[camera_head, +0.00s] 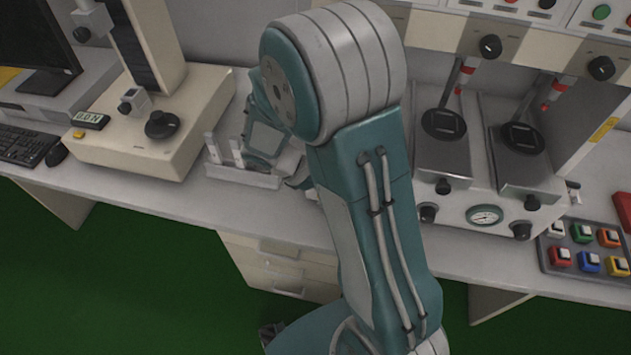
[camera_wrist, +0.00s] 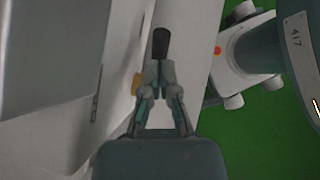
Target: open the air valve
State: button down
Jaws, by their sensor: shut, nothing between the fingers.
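My gripper (camera_wrist: 159,74) is shut and empty in the wrist view, its two fingertips together. A dark rounded knob or handle (camera_wrist: 162,42) is just beyond the fingertips. It may be the air valve, but I cannot be sure, nor whether the fingers touch it. Black knobs (camera_head: 428,212) and (camera_head: 521,230) and a round pressure gauge (camera_head: 485,215) are on the front of the grey test unit, right of my arm. No valve is clearly identifiable there.
The bench (camera_head: 130,205) runs across the head view. A beige testing stand (camera_head: 150,130) and a small pale tray (camera_head: 240,178) are left of my arm. A button panel (camera_head: 585,250) is at the right. Green floor (camera_head: 110,290) is open in front.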

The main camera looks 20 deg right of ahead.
jog(key=shift+d+f, duration=0.1)
jog(key=shift+s+d+f, duration=0.45)
jog(key=shift+s+d, duration=0.1)
jog(key=shift+d, duration=0.15)
jog(key=shift+s+d+f, duration=0.45)
jog(key=shift+s+d, duration=0.1)
jog(key=shift+d, duration=0.15)
jog(key=a+r, duration=0.5)
jog(key=r, duration=0.8)
jog(key=shift+w, duration=0.3)
